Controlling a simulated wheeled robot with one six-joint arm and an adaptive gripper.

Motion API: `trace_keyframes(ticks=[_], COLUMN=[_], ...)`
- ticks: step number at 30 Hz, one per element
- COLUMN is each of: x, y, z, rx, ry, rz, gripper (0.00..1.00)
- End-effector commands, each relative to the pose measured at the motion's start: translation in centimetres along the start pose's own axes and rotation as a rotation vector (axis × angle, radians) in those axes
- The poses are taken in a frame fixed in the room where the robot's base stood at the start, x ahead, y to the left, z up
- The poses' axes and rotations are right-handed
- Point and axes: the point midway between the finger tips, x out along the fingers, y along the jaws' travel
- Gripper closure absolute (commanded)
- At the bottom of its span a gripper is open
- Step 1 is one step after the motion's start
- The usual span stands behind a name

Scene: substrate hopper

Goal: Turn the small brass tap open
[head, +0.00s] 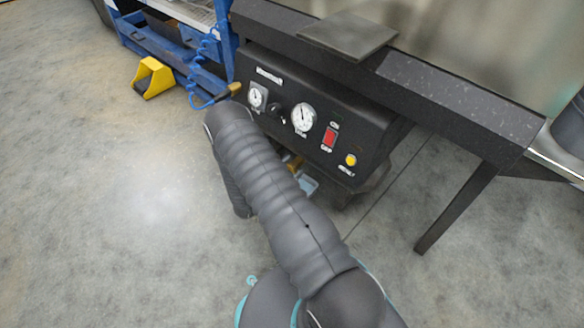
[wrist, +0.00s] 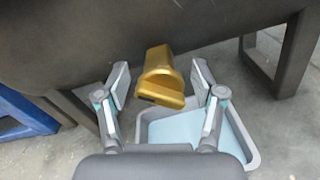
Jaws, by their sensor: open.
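The small brass tap (wrist: 158,70) hangs below the dark body of the machine in the wrist view, its flat handle facing me. My gripper (wrist: 161,76) is open, with one finger to the left of the tap and one to the right. Gaps show on both sides, so neither finger appears to touch it. In the head view a bit of brass (head: 293,162) shows beside my arm under the black control box; my gripper is hidden there behind the arm.
A grey tray (wrist: 247,146) with a pale blue inside sits below the tap, to the right. The black control box (head: 362,128) carries gauges and a red switch (head: 329,138). A dark leg (head: 455,207) stands right; a blue frame (wrist: 25,118) stands left.

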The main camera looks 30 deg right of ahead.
Motion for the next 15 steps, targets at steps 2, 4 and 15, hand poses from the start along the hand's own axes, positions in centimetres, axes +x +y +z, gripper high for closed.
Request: trace_keyframes(ticks=[2,4,15], x=[-0.01,-0.01,0.02], y=[0.00,-0.01,0.03], z=[0.00,0.00,-0.07], rx=[0.000,0.000,-0.052], ry=[0.000,0.000,0.000], rz=[0.000,0.000,0.000], gripper=[0.42,0.60,0.90])
